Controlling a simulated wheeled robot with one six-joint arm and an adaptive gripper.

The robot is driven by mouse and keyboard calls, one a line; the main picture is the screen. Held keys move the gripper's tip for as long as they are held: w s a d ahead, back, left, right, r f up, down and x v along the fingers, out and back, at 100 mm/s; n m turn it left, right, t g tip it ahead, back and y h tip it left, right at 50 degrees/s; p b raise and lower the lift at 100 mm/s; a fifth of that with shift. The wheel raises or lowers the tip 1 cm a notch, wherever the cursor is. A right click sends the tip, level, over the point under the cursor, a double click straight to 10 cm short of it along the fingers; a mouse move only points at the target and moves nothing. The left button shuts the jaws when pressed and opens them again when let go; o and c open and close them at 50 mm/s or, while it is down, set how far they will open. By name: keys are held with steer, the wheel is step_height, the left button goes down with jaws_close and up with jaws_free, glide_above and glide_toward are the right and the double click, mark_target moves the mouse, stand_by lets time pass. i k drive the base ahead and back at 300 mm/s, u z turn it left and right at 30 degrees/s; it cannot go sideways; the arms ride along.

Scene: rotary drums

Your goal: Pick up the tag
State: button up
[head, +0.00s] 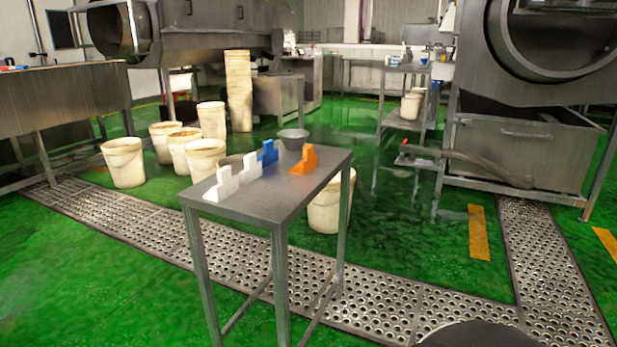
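Several upright, step-shaped tags stand on a small grey metal table (262,208) in the middle of the head view. A white tag (221,186) is nearest the table's left end, and a second white tag (250,171) stands just behind it. A blue tag (268,154) is farther back. An orange tag (304,161) stands apart to the right. The picture does not tell which one is meant. My gripper is not in view.
A grey bowl (293,137) sits at the table's back, close to the blue and orange tags. White buckets (124,163) stand on the green floor behind and left. A perforated drain strip (375,296) runs under the table. A large drum machine (525,150) stands at right.

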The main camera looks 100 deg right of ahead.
mark_target(253, 171)
steer(key=z, duration=1.55)
steer(key=i, duration=1.8)
steer(key=z, duration=3.15)
